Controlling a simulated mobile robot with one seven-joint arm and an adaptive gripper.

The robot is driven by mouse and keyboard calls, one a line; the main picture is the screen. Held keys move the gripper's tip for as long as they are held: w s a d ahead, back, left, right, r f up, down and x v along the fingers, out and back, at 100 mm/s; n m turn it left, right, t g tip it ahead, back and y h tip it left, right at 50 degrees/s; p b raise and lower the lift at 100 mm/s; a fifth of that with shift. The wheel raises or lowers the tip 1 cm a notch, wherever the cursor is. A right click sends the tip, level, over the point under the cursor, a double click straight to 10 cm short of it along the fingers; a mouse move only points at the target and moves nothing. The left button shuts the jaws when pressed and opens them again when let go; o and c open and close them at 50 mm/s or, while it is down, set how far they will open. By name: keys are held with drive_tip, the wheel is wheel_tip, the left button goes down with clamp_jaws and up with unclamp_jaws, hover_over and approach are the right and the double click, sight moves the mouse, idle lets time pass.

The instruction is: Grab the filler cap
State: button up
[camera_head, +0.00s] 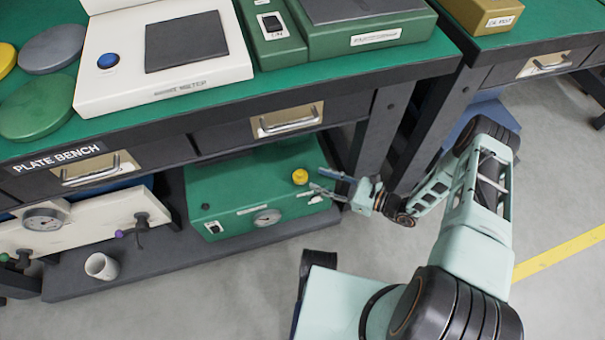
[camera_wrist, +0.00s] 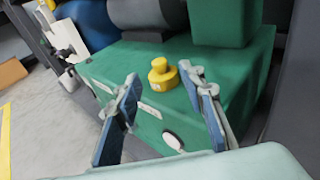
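The filler cap is a small yellow knob (camera_head: 300,177) on top of a green box (camera_head: 232,205) on the bench's lower shelf. In the wrist view the yellow filler cap (camera_wrist: 162,74) stands upright on the green box (camera_wrist: 105,66), with a narrower top and wider base. My gripper (camera_head: 327,182) is open and empty, just right of the cap in the head view. In the wrist view my gripper's blue-padded fingers (camera_wrist: 162,92) are spread wide, with the cap ahead between them, apart from both. Nothing hides the cap.
The bench top (camera_head: 300,85) and its drawers overhang the green box. A gauge (camera_head: 267,217) and switch are on the box's front. A white panel with a gauge (camera_head: 80,225) and a white cup (camera_head: 102,266) stand to the left. A dark cylinder (camera_wrist: 150,12) lies behind the cap.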

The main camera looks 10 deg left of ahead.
sight(303, 174)
drive_tip(key=b+x, duration=0.2)
drive_tip(key=x, duration=0.6)
drive_tip(key=shift+s+a+f, duration=0.1)
drive_tip(key=c, duration=1)
